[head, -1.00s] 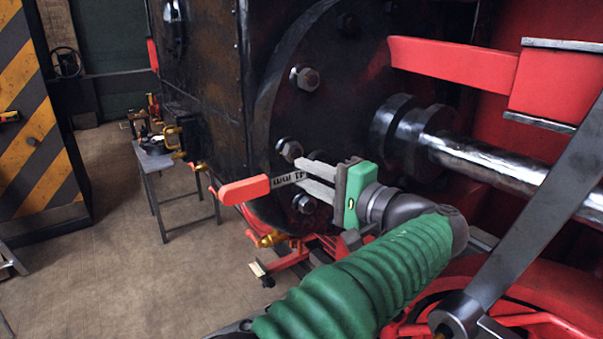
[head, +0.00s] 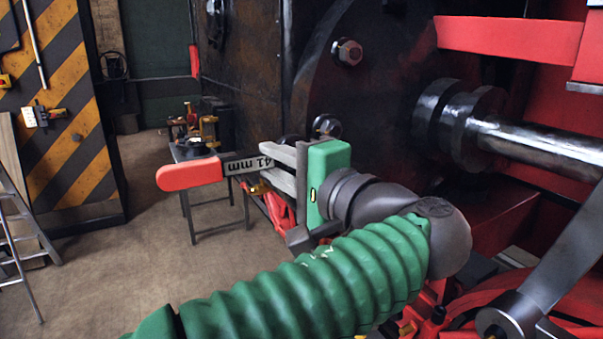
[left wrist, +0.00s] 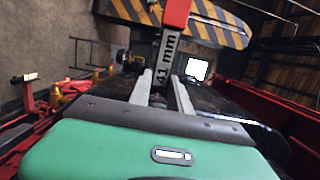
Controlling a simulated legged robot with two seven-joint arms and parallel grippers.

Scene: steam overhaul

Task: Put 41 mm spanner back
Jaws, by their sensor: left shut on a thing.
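The 41 mm spanner has a red handle (head: 188,174) and a grey shank (head: 247,165) marked "41 mm". My left gripper (head: 272,165) is shut on the spanner's grey part, with the red handle pointing left and away from the fingers in the head view. In the left wrist view the spanner (left wrist: 167,52) stands up between the two fingers of my left gripper (left wrist: 161,95), red end at the top. The spanner's jaw end is hidden by the gripper. My right gripper is not in view.
A striped yellow-and-black panel (head: 60,120) with tools on it stands at the left. A small table (head: 195,153) with several items stands behind the spanner. A ladder (head: 18,235) is at the left edge. The dark cylinder with bolts (head: 347,52) is close right. Floor between is clear.

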